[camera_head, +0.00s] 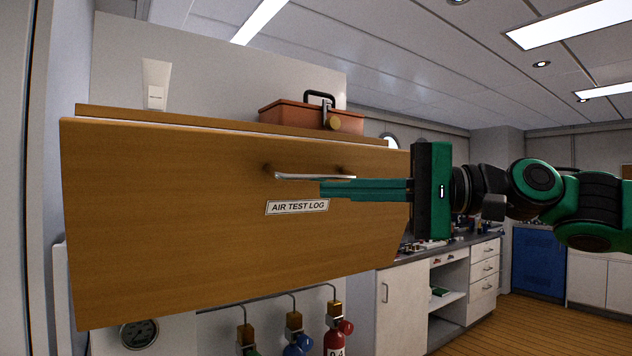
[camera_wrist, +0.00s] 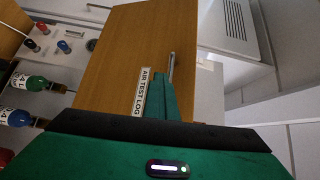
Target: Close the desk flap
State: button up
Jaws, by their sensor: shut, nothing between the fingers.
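The desk flap (camera_head: 170,220) is a wooden panel labelled "AIR TEST LOG" that fills the left and middle of the head view. Its face is towards me and looks tilted; its exact angle is hard to tell. A metal bar handle (camera_head: 312,176) sits on its upper part. My gripper (camera_head: 322,189) is shut and empty, with its green fingers lying level in front of the flap just below the right end of the handle. Contact cannot be told. In the wrist view the flap (camera_wrist: 130,50), the handle (camera_wrist: 171,66) and the gripper's fingers (camera_wrist: 166,84) also show.
A white tube (camera_head: 156,84) and a reddish-brown case (camera_head: 292,115) stand on top of the cabinet. Below the flap are a gauge (camera_head: 139,333) and several valves and bottles, one a red bottle (camera_head: 337,340). A counter with drawers (camera_head: 484,268) stands behind at right.

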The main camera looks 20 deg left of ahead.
jog(key=shift+o, duration=0.2)
jog(key=shift+y, duration=0.5)
jog(key=d+r, duration=0.1)
jog(key=r, duration=0.1)
jog(key=w+d+r, duration=0.1)
jog(key=d, duration=0.1)
jog(key=shift+w+d+r, duration=0.2)
jog(key=shift+d+r, duration=0.05)
jog(key=shift+r, duration=0.15)
jog(key=shift+w+d+f, duration=0.1)
jog(key=shift+d+f, duration=0.05)
jog(key=shift+d, duration=1.05)
jog(key=shift+w+d+f, duration=0.1)
jog(key=shift+d+f, duration=0.05)
jog(key=shift+d, duration=1.05)
jog(key=d, duration=1)
jog(key=shift+w+d+f, duration=0.35)
jog(key=shift+w+f, duration=0.1)
